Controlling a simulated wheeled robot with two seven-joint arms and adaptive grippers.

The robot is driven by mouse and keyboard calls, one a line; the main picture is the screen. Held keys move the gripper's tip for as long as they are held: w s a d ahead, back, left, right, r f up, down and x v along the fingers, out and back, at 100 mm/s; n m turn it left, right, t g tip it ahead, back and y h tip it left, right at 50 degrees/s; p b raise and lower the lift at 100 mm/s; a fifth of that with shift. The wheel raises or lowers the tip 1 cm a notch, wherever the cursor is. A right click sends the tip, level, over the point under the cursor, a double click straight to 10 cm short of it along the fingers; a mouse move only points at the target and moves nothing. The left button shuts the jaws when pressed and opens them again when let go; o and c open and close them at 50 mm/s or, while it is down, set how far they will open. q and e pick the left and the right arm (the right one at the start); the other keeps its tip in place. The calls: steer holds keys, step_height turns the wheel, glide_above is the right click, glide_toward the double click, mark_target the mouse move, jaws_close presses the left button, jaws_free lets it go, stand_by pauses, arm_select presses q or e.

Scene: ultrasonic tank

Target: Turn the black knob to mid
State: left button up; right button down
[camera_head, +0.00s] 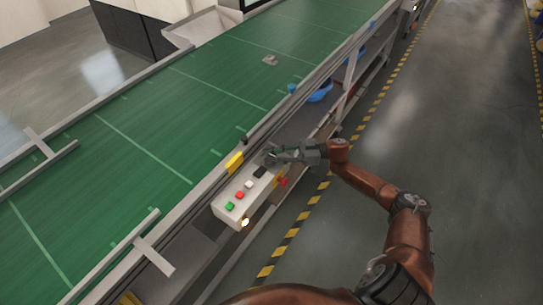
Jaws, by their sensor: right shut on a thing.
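A white control box (236,208) is fixed along the near side of the green conveyor. Its top carries a green button (230,206), a red button (239,195), a white button (249,185) and a dark piece (259,172) near the far end. My right gripper (270,159) reaches in from the right and is shut at the far end of the box top, on what appears to be the black knob. The fingers hide the knob, so its angle cannot be told. My left gripper is not in view.
The green conveyor belt (150,120) runs diagonally behind the box, with a small grey object (270,60) on it. A yellow block (234,162) sits on the conveyor rail beside the box. Blue bins (320,93) stand under the belt. The grey floor at right is clear.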

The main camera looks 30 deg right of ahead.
steer(key=shift+w+d+r, duration=0.1)
steer(key=shift+w+d, duration=0.05)
steer(key=shift+d, duration=0.1)
steer(key=c, duration=1.7)
jaws_free()
steer(key=shift+c, duration=0.2)
steer(key=shift+o, duration=0.7)
steer(key=shift+a, duration=0.15)
steer(key=v, duration=1.2)
